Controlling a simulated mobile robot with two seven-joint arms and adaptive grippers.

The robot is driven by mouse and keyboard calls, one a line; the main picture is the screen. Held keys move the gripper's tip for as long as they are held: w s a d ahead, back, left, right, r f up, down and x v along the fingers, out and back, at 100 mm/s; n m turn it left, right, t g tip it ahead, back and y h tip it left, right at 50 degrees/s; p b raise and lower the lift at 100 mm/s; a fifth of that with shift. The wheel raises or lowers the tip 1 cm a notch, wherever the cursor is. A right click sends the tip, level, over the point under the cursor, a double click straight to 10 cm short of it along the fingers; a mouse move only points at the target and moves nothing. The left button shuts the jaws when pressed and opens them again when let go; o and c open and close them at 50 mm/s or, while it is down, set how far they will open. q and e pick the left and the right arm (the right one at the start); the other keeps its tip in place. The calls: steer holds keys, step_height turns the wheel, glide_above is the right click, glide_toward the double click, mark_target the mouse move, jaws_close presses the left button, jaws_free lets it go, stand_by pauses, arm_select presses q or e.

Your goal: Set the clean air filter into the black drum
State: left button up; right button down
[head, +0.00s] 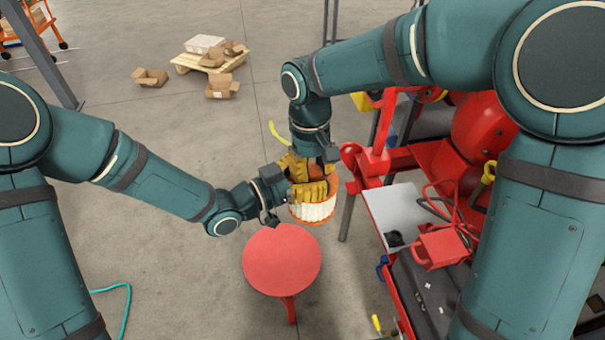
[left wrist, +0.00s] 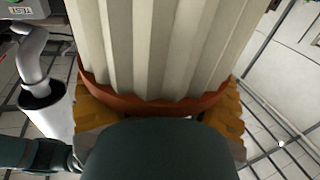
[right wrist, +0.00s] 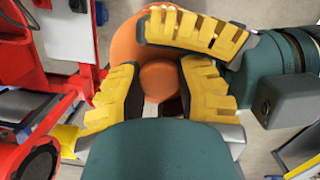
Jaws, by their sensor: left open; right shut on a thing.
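The clean air filter is a white pleated cylinder (head: 314,211) with orange end caps, held upright above and just right of a round red stool. My right gripper (right wrist: 160,88) is shut on the raised orange hub (right wrist: 160,72) of its top cap, from above. My left gripper (head: 293,184) is open at the filter's upper left side. In the left wrist view its yellow fingers (left wrist: 160,104) lie either side of the orange rim, with pleats (left wrist: 160,45) beyond; contact is unclear. One left finger also shows over the cap in the right wrist view. I cannot make out the black drum.
The red stool (head: 282,262) has a bare top below the grippers. A red pump skid (head: 440,160) with a grey plate (head: 396,215) and a red box (head: 440,247) stands close on the right.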

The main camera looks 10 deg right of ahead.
arm_select(q)
jaws_close()
steer(key=shift+w, duration=0.1)
arm_select(e)
steer(key=c, duration=0.7)
jaws_free()
steer(key=shift+s, duration=0.1)
steer(key=shift+a, duration=0.1)
